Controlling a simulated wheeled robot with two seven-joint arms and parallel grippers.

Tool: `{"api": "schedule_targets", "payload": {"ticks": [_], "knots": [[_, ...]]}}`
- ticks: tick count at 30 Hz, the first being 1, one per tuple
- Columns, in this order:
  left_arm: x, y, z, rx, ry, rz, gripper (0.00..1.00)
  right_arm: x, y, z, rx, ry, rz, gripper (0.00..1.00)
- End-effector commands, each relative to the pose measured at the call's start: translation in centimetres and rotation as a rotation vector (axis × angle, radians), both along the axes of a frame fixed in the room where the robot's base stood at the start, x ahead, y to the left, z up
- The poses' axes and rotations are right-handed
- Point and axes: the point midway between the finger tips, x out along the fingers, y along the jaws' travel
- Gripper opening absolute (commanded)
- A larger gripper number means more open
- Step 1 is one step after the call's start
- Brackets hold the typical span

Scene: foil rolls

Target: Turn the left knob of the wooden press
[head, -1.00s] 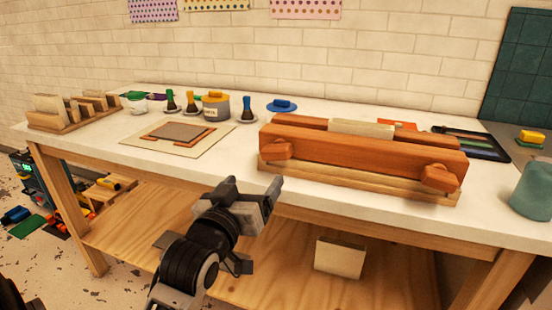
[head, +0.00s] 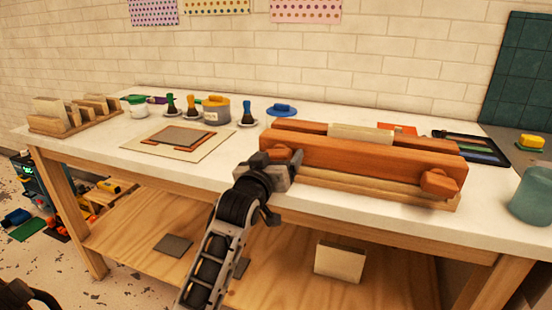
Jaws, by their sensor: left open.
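The wooden press (head: 365,157) lies on the white bench top, with an orange front beam over a paler wooden base. Its left knob (head: 279,153) is an orange block on the front of the beam's left end. Its right knob (head: 440,182) sits at the other end. My left gripper (head: 274,163) is open at the left knob, its fingers pointing toward the press. One finger shows just right of the knob. The gripper hides the knob's lower part and the press's lower left corner; I cannot tell whether it touches. My right gripper is out of view.
A pale board with a grey plate (head: 182,135) lies left of the press. A teal jar (head: 531,196) stands at the right edge. The bench's front left strip is clear.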

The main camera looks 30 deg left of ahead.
Motion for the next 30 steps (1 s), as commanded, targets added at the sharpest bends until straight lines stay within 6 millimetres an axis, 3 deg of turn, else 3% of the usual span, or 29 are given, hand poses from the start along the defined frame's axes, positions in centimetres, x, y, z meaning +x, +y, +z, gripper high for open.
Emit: {"api": "schedule_targets", "payload": {"ticks": [2, 7, 12, 17, 22, 30], "knots": [[0.0, 0.0, 0.0, 0.000, 0.000, 0.000, 0.82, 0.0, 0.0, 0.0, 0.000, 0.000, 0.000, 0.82], [0.0, 0.0, 0.0, 0.000, 0.000, 0.000, 0.37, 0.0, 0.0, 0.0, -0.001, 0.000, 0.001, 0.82], [0.0, 0.0, 0.2, 0.020, 0.006, 0.000, 0.37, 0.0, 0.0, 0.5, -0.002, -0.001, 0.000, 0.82], [0.0, 0.0, 0.6, 0.183, 0.049, -0.002, 0.37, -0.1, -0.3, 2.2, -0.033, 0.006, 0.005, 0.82], [0.0, 0.0, 0.2, 0.327, 0.081, -0.001, 0.37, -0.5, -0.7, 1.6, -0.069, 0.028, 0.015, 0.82], [0.0, 0.0, 0.0, 0.341, 0.083, -0.001, 0.37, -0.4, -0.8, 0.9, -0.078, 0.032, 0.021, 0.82]]}}
